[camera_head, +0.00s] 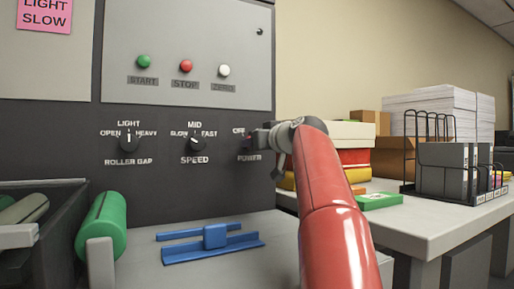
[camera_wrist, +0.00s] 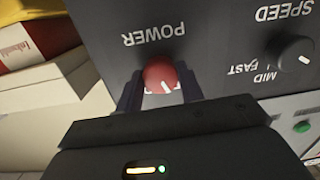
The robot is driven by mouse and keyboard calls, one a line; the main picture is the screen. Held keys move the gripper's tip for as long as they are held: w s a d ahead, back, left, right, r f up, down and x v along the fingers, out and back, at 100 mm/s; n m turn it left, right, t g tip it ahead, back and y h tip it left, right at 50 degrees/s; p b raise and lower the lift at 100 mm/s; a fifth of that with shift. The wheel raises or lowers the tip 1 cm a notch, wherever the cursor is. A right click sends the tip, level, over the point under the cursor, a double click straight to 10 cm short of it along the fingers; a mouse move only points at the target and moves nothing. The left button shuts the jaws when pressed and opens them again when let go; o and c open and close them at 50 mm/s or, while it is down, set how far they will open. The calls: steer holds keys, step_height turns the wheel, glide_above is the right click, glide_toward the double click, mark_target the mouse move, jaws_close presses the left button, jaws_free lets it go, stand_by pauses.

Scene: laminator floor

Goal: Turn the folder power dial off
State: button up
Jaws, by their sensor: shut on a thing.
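The power dial (camera_wrist: 160,76) is a red round knob with a white pointer mark, under the word POWER, which appears upside down in the wrist view. My gripper (camera_wrist: 158,92) has a finger on each side of the dial and is shut on it. In the head view my red arm reaches to the right edge of the dark panel, and my gripper (camera_head: 262,139) covers most of the dial and part of its labels. The dial's exact setting is hard to read.
The speed dial (camera_head: 196,141) and roller gap dial (camera_head: 129,139) sit left of the power dial. Start (camera_head: 144,62), stop (camera_head: 186,66) and zero (camera_head: 224,71) buttons are above. A blue guide (camera_head: 213,241) lies below. A table (camera_head: 437,220) with boxes and a wire rack stands right.

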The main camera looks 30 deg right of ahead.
steer(key=n+b, duration=0.1)
steer(key=n, duration=0.3)
steer(key=shift+h, duration=0.3)
steer(key=shift+n, duration=0.4)
steer(key=o, duration=1)
steer(key=s, duration=0.2)
steer(key=s+b, duration=0.1)
steer(key=s, duration=0.2)
steer(key=s+b, duration=0.1)
steer(key=s, duration=0.1)
steer(key=shift+s+d+r, duration=0.1)
steer(key=shift+s+r, duration=0.2)
steer(key=shift+s, duration=0.05)
steer(key=shift+s, duration=0.1)
